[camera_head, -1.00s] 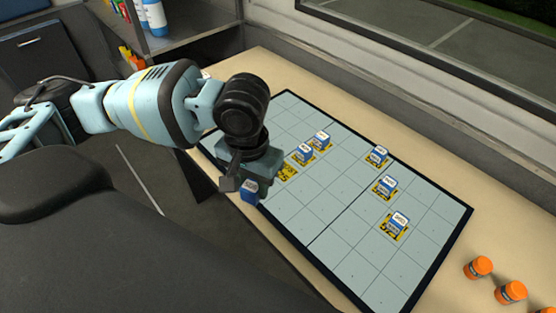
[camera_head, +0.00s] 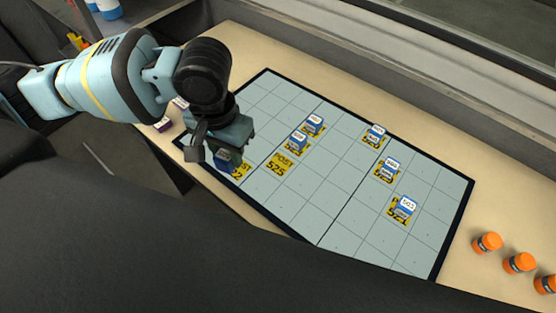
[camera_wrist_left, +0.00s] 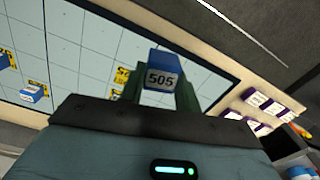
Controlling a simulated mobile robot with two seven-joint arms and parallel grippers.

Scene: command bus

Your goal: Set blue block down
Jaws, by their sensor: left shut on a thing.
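My left gripper (camera_head: 226,150) points down over the near-left part of the gridded board (camera_head: 338,222), shut on a blue block (camera_head: 226,164). In the left wrist view the held block (camera_wrist_left: 161,78) shows a white label reading 505 between the fingers. In the head view it overlaps a partly hidden yellow post mark (camera_head: 243,170). I cannot tell whether it touches the board. A bare yellow mark reading POST 525 (camera_head: 281,164) lies just right of it. My right gripper is not in view.
Several other blue blocks stand on yellow marks, including the nearest one (camera_head: 297,143) and one at the right (camera_head: 403,209). Purple-and-white boxes (camera_wrist_left: 262,105) lie beside the board. Many board squares are clear.

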